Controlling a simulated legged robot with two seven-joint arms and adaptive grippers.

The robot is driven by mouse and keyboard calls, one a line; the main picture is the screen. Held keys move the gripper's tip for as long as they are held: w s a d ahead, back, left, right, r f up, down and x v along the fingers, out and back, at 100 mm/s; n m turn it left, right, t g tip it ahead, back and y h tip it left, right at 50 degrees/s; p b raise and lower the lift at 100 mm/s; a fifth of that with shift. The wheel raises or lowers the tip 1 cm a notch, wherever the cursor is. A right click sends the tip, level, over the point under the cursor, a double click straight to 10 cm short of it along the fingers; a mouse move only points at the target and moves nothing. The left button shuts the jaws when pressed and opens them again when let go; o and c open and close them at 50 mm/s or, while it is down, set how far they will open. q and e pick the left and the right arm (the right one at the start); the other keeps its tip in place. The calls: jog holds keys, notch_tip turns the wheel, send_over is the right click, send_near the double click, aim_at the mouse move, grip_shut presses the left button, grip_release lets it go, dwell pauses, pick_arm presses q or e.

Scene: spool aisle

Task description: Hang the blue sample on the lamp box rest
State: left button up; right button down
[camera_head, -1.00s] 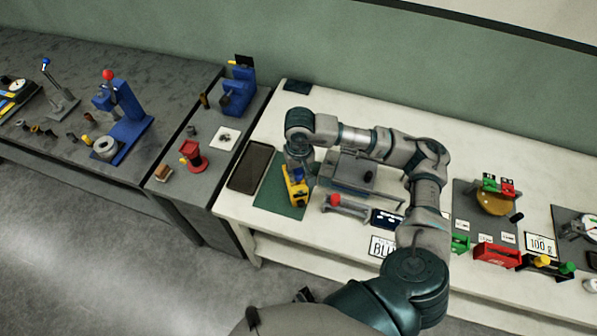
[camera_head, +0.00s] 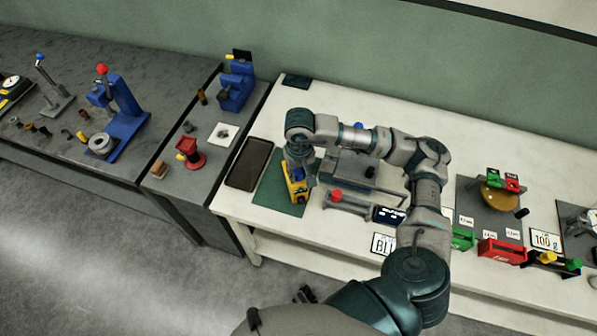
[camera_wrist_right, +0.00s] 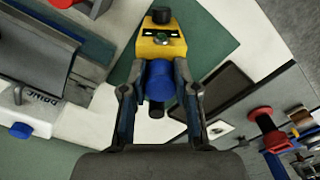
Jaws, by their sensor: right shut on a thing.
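My right gripper (camera_wrist_right: 160,82) is shut on a blue cylindrical piece, which I take for the blue sample (camera_wrist_right: 160,84). A dark stub shows below it. A yellow piece (camera_wrist_right: 161,44) with a black knob is directly beyond the fingertips; I cannot tell whether it is joined to the blue piece. In the head view the right gripper (camera_head: 298,174) is over the green mat, at the yellow piece (camera_head: 296,190), and hides much of it. A grey box-like fixture (camera_head: 350,172) stands right of the gripper; I cannot tell whether it is the lamp box. My left gripper is not in view.
A green mat (camera_head: 270,195) and a dark tray (camera_head: 249,164) lie left of the gripper. A red-knobbed fixture (camera_head: 347,203) and a small dark display (camera_head: 389,215) stand to its right. A white block with a blue knob (camera_wrist_right: 20,130) shows in the wrist view.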

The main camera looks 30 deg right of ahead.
jog(key=shift+f, duration=0.2)
jog(key=c, duration=0.8)
grip_release()
notch_tip(320, 180, up, 12)
jog(key=shift+d+f, duration=0.1)
